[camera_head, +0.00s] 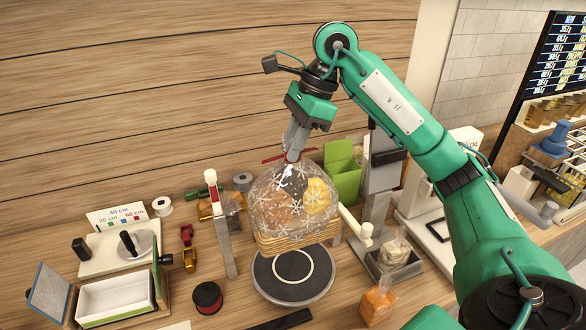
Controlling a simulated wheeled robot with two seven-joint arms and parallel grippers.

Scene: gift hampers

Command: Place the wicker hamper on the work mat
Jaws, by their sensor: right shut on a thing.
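The wicker hamper (290,241) is wrapped in clear film with white snowflakes, gathered at the top near a red strip (275,158). Orange and yellow contents show through the film. My right gripper (292,152) comes down from above and is shut on the gathered top of the wrap. The hamper is upright over the back part of a round dark turntable (293,288) with a pale ring; whether its base touches cannot be told. I cannot make out a work mat for certain. My left gripper is not in view.
White-tipped posts stand left (220,225) and right (357,228) of the hamper, close to it. An open white box (115,297), a black-and-red spool (207,298) and an orange bag (377,304) lie around the turntable. A green box (342,172) stands behind.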

